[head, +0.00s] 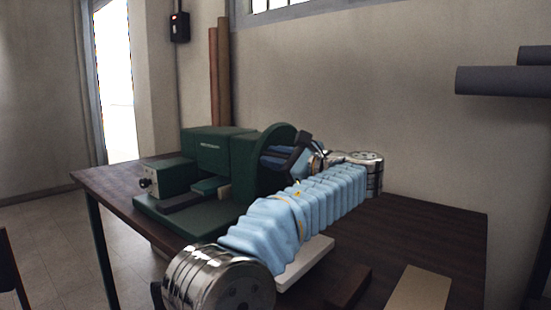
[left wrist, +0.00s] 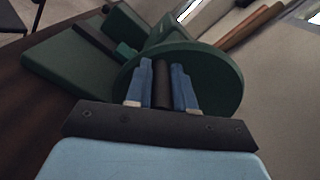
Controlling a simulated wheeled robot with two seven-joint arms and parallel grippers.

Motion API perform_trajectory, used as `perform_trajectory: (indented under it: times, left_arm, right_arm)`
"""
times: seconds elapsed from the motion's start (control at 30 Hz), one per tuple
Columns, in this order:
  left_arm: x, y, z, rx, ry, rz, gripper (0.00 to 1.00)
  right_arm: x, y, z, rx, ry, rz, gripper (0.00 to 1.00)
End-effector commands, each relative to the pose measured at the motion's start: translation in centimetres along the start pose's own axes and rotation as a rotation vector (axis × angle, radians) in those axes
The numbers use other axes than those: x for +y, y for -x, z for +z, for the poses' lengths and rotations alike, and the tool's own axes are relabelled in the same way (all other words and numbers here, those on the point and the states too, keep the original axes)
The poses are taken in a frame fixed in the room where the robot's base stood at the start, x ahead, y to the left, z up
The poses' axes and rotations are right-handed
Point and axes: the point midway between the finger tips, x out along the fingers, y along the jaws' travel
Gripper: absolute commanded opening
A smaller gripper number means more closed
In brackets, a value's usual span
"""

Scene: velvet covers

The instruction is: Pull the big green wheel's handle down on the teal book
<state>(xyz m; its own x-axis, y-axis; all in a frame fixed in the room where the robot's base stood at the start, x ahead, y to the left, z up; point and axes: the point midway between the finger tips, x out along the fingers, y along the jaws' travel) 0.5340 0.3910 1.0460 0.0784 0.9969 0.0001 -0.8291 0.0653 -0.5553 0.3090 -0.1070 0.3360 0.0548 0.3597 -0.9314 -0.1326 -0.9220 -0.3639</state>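A dark green press stands on the table, with a big green wheel (head: 277,138) on its right side. The wheel fills the middle of the left wrist view (left wrist: 220,82). The wheel's dark handle (left wrist: 161,88) sticks out toward the wrist camera. My left gripper (head: 276,157) is at the wheel, and its blue fingers (left wrist: 163,86) lie on both sides of the handle, apparently touching it. A small teal book (head: 208,187) lies in the press, above its green base plate (head: 190,218). My right gripper is out of view.
The dark wooden table (head: 430,225) is bare at the right. A pale slab (head: 308,258), a brown block (head: 350,287) and a tan board (head: 420,290) lie near its front. Brown rolls (head: 218,75) lean on the wall behind.

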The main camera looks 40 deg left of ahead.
Motion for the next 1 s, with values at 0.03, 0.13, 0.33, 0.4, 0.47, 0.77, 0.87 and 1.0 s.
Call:
perform_trajectory:
  times: [0.03, 0.13, 0.33, 0.4, 0.47, 0.77, 0.87, 1.0]
  left_arm:
    - [0.0, 0.0, 0.0, 0.0, 0.0, 0.0, 0.01]
    - [0.0, 0.0, 0.0, 0.0, 0.0, 0.0, 0.0]
    - [0.0, 0.0, 0.0, 0.0, 0.001, 0.0, 0.0]
    - [0.1, 0.0, -0.1, 0.0, 0.007, 0.0, 0.0]
    - [0.2, 0.0, -0.2, 0.0, 0.018, 0.0, 0.0]
    - [1.4, 0.1, -1.2, 0.001, 0.166, 0.0, 0.0]
    - [1.9, 0.1, -1.7, 0.001, 0.242, 0.0, 0.0]
    - [2.5, 0.1, -2.3, 0.001, 0.349, 0.0, 0.0]
  right_arm:
    - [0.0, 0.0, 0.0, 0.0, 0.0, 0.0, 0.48]
    - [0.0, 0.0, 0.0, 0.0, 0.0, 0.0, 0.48]
    - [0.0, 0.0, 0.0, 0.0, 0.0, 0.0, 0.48]
    - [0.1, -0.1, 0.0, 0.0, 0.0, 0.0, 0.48]
    - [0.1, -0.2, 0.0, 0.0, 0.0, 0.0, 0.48]
    - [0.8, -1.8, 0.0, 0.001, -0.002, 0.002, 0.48]
    - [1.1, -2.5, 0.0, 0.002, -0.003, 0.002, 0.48]
    - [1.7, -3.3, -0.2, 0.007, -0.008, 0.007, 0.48]
